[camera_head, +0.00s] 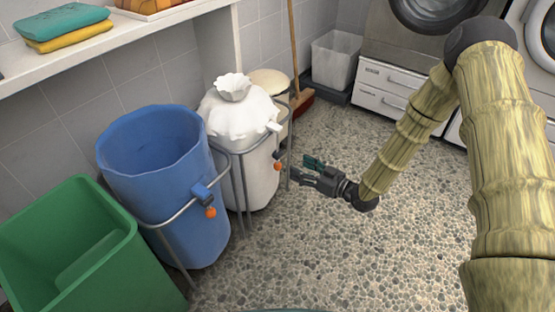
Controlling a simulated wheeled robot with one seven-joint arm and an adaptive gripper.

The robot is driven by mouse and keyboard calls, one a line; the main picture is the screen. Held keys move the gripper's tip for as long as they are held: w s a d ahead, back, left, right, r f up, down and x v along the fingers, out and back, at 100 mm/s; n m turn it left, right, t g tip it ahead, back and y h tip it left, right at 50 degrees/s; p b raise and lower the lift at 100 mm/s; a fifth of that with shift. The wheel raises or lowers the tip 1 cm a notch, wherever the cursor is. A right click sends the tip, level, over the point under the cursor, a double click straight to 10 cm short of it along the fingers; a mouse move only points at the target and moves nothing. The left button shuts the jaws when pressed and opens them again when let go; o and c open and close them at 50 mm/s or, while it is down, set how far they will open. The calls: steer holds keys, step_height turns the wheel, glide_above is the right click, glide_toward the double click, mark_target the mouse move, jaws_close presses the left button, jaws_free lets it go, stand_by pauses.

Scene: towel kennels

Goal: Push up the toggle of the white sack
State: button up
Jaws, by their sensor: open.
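The white sack (240,171) stands upright in a metal ring stand, its top gathered into a ruffled neck. A small white toggle-like piece (273,127) sticks out at its upper right side. An orange ball (278,166) hangs lower on the same side, by the stand. My gripper (301,168) is open, just right of the orange ball and lower in the picture than the white piece. Its fingers point left toward the sack. I see nothing between them. I cannot tell whether a fingertip touches the ball or stand.
A blue sack (160,200) in a ring with its own orange ball (210,212) and a green bin (70,225) stand left. A cream container (268,82) and a broom (302,98) are behind. A shelf (130,40) overhangs. The pebbled floor (330,255) is clear in front.

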mark_target(281, 154)
steer(key=shift+w+d+f+n+y+b, duration=0.15)
steer(key=shift+w+n+y+b, duration=0.55)
steer(key=shift+b, duration=0.4)
steer(key=shift+b+x, duration=2.05)
steer(key=shift+x, duration=3.35)
steer(key=shift+w+d+r, duration=0.1)
steer(key=shift+w+r, duration=0.05)
steer(key=shift+r, duration=0.05)
jaws_close()
steer(key=shift+r, duration=0.1)
